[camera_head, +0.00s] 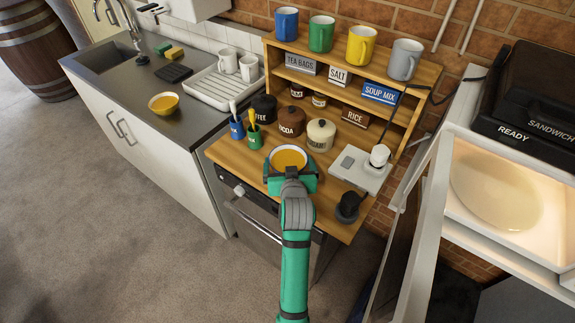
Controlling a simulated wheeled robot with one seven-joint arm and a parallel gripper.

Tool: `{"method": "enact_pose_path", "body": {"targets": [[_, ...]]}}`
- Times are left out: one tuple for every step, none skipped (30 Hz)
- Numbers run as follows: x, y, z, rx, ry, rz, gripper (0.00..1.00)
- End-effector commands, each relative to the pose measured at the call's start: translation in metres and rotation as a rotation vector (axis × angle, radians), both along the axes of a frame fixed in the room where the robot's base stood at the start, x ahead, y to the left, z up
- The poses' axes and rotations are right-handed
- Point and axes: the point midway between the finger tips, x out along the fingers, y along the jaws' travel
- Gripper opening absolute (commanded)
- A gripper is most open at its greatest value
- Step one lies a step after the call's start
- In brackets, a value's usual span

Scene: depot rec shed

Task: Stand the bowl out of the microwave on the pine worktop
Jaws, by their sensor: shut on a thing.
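My teal gripper (290,178) is shut on a yellow-orange bowl (288,157). The bowl looks upright, over the front part of the pine worktop (235,155); I cannot tell whether it touches the wood. The gripper covers its near side. The white microwave (506,240) is at the right with its door (418,215) open. Its lit inside shows a bare turntable (495,190).
A similar bowl (164,103) stands on the sink counter. Canisters (321,135), two small pots (237,130), a white device (362,168) and a black knob-like object (348,206) crowd the worktop. Mugs (361,44) line the shelf. The worktop's front left is clear.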

Motion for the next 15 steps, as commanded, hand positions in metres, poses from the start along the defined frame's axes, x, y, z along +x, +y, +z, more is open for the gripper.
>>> {"method": "enact_pose_path", "body": {"targets": [[-0.001, 0.000, -0.007, 0.001, 0.000, 0.000, 0.46], [-0.001, 0.000, -0.010, 0.001, -0.001, 0.000, 0.46], [0.000, 0.000, -0.014, 0.001, -0.001, 0.000, 0.46], [0.000, 0.000, -0.016, 0.001, -0.001, 0.000, 0.46], [0.000, -0.001, -0.017, 0.001, -0.002, -0.001, 0.46], [0.000, -0.001, -0.017, 0.001, -0.004, -0.001, 0.46], [0.000, -0.002, -0.018, 0.000, -0.004, -0.002, 0.46], [0.000, -0.002, -0.017, 0.001, -0.005, -0.002, 0.46], [0.000, -0.002, -0.017, 0.000, -0.005, -0.003, 0.46], [0.000, -0.002, -0.017, 0.000, -0.005, -0.003, 0.46], [0.000, -0.002, -0.017, 0.000, -0.005, -0.003, 0.46], [0.000, -0.002, -0.017, 0.000, -0.004, -0.003, 0.46], [0.000, -0.002, -0.017, 0.000, -0.004, -0.002, 0.46], [0.000, -0.002, -0.018, 0.000, -0.004, -0.002, 0.46], [0.000, -0.002, -0.018, 0.000, -0.004, -0.002, 0.46]]}}
